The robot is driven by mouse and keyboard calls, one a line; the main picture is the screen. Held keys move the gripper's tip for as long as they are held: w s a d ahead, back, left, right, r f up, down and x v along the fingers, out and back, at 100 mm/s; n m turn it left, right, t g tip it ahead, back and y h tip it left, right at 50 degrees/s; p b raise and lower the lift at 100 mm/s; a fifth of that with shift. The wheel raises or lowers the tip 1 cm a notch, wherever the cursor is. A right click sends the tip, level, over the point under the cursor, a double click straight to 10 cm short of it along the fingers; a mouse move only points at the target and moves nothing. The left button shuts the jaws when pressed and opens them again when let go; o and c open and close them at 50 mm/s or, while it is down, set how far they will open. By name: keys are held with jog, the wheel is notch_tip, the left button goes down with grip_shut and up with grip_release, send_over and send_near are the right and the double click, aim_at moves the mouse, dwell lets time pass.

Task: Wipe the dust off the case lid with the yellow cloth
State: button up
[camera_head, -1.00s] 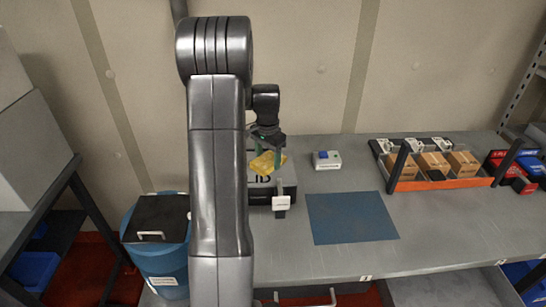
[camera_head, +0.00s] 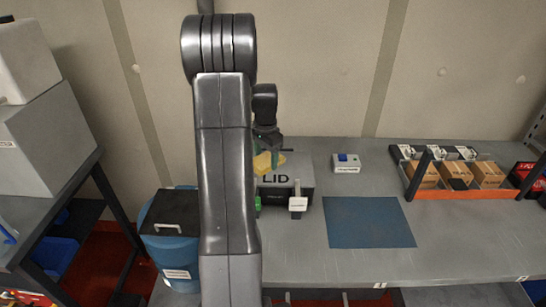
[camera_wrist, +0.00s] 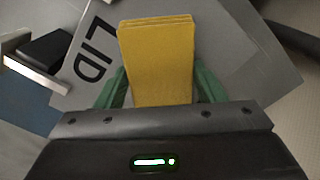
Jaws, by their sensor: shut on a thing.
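The case lid (camera_head: 297,172) is a grey top marked "LID" on a dark case (camera_head: 278,191) on the workbench. In the wrist view the lid (camera_wrist: 222,45) lies below the cloth and extends to both sides. The yellow cloth (camera_head: 262,163), a folded pad, is over the left part of the lid. My gripper (camera_head: 267,146) is shut on the cloth, with a green finger (camera_wrist: 155,88) on each side of it (camera_wrist: 158,50) in the wrist view. I cannot tell whether the cloth touches the lid. Dust cannot be made out. My arm hides the case's left side.
An orange-edged rack (camera_head: 456,193) with cartons is farther right. A blue bin (camera_head: 172,245) with a black lid stands left of my arm.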

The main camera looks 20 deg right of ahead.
jog(key=shift+a, duration=0.25)
notch_tip(320, 180, up, 6)
jog(key=p, duration=0.4)
jog(key=shift+w+f, duration=0.1)
jog(key=shift+f, duration=0.05)
jog(key=shift+r, duration=0.2)
notch_tip(320, 180, up, 3)
jog(key=shift+f+p, duration=0.1)
jog(key=shift+p, duration=0.35)
dwell(0.5)
